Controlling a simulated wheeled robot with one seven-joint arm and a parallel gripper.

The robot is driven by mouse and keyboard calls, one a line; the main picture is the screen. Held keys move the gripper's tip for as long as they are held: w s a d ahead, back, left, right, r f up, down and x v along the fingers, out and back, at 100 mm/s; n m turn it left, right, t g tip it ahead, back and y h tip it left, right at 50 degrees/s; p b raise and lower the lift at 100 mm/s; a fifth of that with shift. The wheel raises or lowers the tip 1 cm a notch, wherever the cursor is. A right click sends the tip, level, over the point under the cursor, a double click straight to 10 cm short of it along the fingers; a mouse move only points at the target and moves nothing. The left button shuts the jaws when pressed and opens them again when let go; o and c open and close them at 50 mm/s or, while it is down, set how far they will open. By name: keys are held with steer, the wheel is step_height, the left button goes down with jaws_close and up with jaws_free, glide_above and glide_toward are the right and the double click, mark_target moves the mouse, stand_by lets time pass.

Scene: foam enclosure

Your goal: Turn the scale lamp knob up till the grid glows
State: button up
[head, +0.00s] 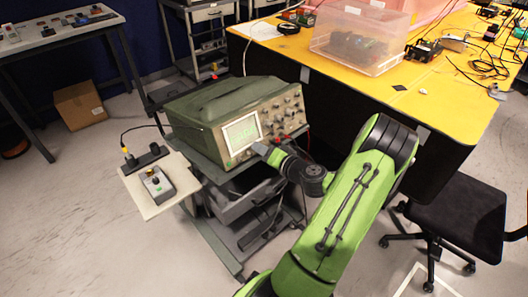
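A green-cased oscilloscope (215,105) stands on a grey cart in the middle of the head view, its front turned to the right and toward me. Its screen (241,132) is a pale greenish square; I cannot tell whether the grid is lit. Several small knobs (282,113) fill the panel right of the screen. The scale lamp knob cannot be made out; my gripper covers part of the lower panel. My gripper (262,150) is at the lower right corner of the screen, close to the panel. Its fingers are too small to read, and contact is unclear.
The grey cart (225,178) has a side shelf (135,187) with a small grey box with a button (157,185). A yellow table (440,105) with a clear plastic box (361,42) stands behind right. A black chair (460,212) is at right. Floor at left is open.

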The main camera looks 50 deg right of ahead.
jaws_close()
steer(key=shift+m, duration=0.3)
steer(key=shift+r+m+g+p, duration=0.1)
steer(key=shift+m+g+p, duration=0.25)
steer(key=shift+m+p, duration=4.75)
steer(key=shift+r+m+g+p, duration=0.1)
steer(key=shift+m+g+p, duration=0.25)
steer(key=shift+m+p, duration=4.7)
steer(key=m+b, duration=0.4)
steer(key=shift+y, duration=0.4)
